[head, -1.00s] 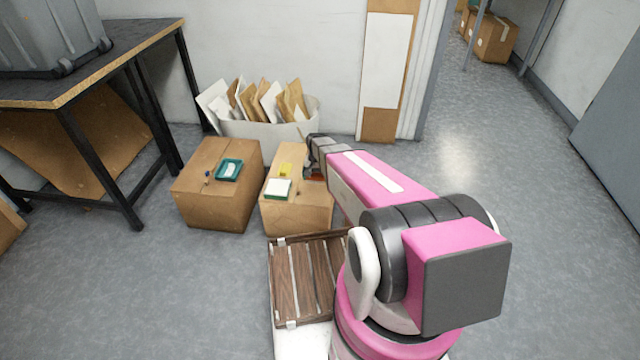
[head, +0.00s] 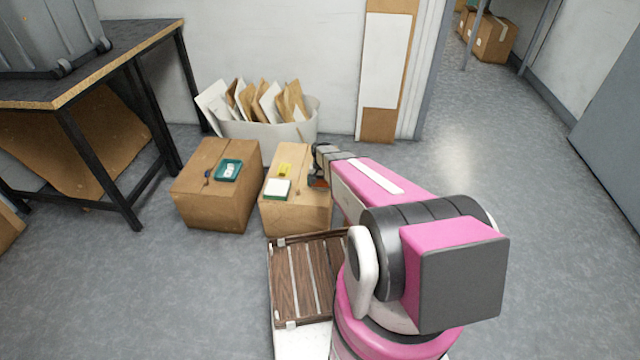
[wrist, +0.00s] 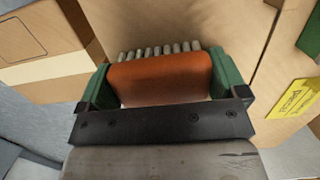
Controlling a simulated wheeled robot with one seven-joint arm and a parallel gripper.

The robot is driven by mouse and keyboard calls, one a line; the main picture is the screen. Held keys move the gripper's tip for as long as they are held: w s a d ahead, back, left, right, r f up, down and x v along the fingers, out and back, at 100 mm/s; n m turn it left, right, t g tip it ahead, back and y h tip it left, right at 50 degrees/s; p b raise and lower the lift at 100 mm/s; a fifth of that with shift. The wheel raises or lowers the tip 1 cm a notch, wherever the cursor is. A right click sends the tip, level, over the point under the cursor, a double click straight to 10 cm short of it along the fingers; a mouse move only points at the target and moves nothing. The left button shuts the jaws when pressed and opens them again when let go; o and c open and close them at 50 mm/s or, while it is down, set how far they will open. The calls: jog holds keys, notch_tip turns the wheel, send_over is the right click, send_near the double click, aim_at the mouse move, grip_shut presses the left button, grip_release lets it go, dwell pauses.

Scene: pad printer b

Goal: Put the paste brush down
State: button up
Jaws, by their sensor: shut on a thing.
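The paste brush has an orange-brown body and a row of pale bristle tufts. It fills the middle of the wrist view (wrist: 160,78), and a small orange patch of it shows in the head view (head: 320,183). My gripper (wrist: 162,85) is shut on it, with a green finger on either side. In the head view my gripper (head: 321,172) is at the right edge of the right-hand cardboard carton (head: 295,218). The bristles point away from the wrist, towards the brown cardboard. I cannot tell whether the brush touches the carton.
The right carton bears a white-topped green block (head: 278,188) and a yellow label (head: 284,170). The left carton (head: 215,208) bears a teal tray (head: 229,171). A bin of envelopes (head: 268,133) stands behind. A slatted wooden rack (head: 306,283) is in front. Floor to the right is clear.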

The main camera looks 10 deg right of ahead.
jog(key=o, duration=0.5)
jog(key=shift+f, duration=0.1)
notch_tip(320, 180, up, 12)
jog(key=w, duration=0.1)
jog(key=s+r+n, duration=0.1)
jog(key=s+r, duration=0.3)
jog(key=s, duration=0.3)
jog(key=s+r+n+t, duration=0.1)
jog(key=s+r, duration=0.4)
jog(key=s, duration=0.2)
jog(key=s+r+n, duration=0.1)
jog(key=s+r, duration=0.4)
jog(key=s, duration=0.3)
jog(key=shift+n, duration=0.3)
jog(key=shift+f, duration=0.1)
